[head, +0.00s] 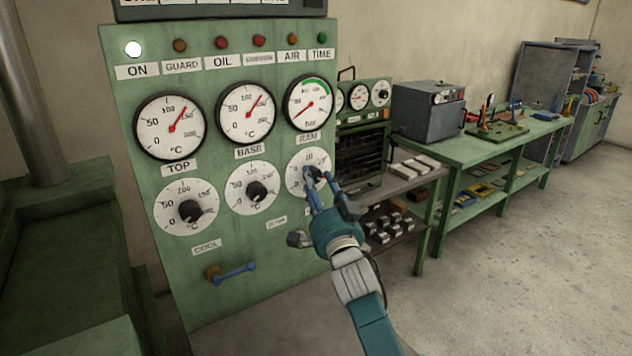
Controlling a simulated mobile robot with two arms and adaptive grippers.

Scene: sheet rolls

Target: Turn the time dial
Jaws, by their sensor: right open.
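The time dial (296,172) is the white round dial at the right end of the lower row on the green control panel. Its dark knob (317,173) is partly hidden by my right gripper (324,184). That gripper is open, with its fingertips at the knob, pointing toward the panel. I cannot tell whether the fingers touch the knob. The label below the dial is partly covered by the gripper. My left gripper is not in view.
Two similar dials, the left one (168,206) and the middle one (238,188), sit beside it, with gauges above. A blue-handled lever (236,272) sticks out low on the panel. A shelf and a green workbench (455,151) stand to the right; open floor lies in front.

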